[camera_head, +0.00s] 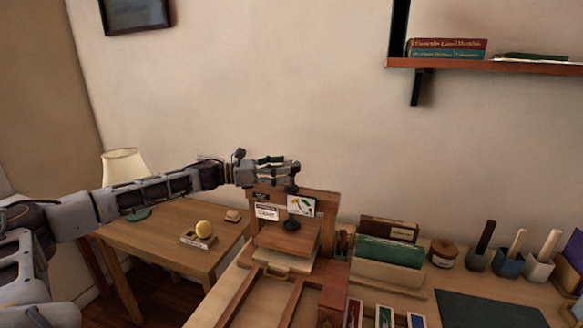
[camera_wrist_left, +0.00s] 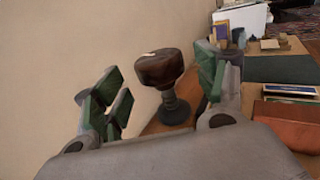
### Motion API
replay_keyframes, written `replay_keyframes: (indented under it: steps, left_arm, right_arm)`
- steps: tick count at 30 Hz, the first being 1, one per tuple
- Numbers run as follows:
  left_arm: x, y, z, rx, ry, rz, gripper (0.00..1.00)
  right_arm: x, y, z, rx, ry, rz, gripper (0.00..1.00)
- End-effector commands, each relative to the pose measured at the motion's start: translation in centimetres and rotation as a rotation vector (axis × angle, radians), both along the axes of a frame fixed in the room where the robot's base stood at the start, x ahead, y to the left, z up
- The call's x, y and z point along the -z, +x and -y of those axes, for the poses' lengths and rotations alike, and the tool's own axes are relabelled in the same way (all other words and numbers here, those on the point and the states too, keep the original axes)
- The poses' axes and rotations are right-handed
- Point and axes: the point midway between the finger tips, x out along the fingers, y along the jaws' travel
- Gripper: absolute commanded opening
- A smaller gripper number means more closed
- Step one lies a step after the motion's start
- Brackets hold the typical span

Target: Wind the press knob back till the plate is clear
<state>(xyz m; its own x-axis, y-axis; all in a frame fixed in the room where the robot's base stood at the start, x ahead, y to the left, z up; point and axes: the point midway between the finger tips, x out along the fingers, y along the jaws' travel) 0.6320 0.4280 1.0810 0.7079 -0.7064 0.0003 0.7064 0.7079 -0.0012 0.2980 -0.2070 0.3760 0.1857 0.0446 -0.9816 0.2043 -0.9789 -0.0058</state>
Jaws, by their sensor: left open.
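The wooden book press (camera_head: 327,230) stands on the desk, with a labelled board at its back. Its dark brown knob (camera_head: 291,189) sits on an upright screw above the wooden plate (camera_head: 285,241). In the left wrist view the round knob (camera_wrist_left: 160,68) shows large, with the threaded screw and a dark round foot below it. My left gripper (camera_head: 279,169) is over the press at the knob's top. Its green-padded fingers (camera_wrist_left: 160,88) are open, one on each side of the knob, with gaps showing. The plate's underside is hidden. My right gripper is not in view.
Right of the press are a green-fronted file holder (camera_head: 390,252), a round wooden container (camera_head: 443,253), several tool cups and a dark mat (camera_head: 490,310). A shelf (camera_head: 480,66) hangs above.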

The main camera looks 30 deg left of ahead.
Motion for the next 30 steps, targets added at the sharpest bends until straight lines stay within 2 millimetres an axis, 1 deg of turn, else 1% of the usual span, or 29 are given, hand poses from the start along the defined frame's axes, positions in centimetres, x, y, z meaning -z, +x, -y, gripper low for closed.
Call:
replay_keyframes:
  steps: [6,13,21,26,30]
  left_arm:
    - [-0.1,1.3,1.4,0.001,0.000,0.001,0.72]
    - [0.0,2.3,2.3,0.000,0.000,0.000,0.72]
    - [0.0,2.5,2.6,0.000,0.001,0.001,0.72]
    - [0.0,2.5,2.5,0.000,0.001,0.001,0.72]
    - [0.0,2.5,2.5,0.000,0.001,0.001,0.54]
  right_arm:
    - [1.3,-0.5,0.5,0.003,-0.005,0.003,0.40]
    - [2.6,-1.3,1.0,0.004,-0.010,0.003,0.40]
    - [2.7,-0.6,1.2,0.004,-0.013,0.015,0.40]
    - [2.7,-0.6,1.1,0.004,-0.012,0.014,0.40]
    - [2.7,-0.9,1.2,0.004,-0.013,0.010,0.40]
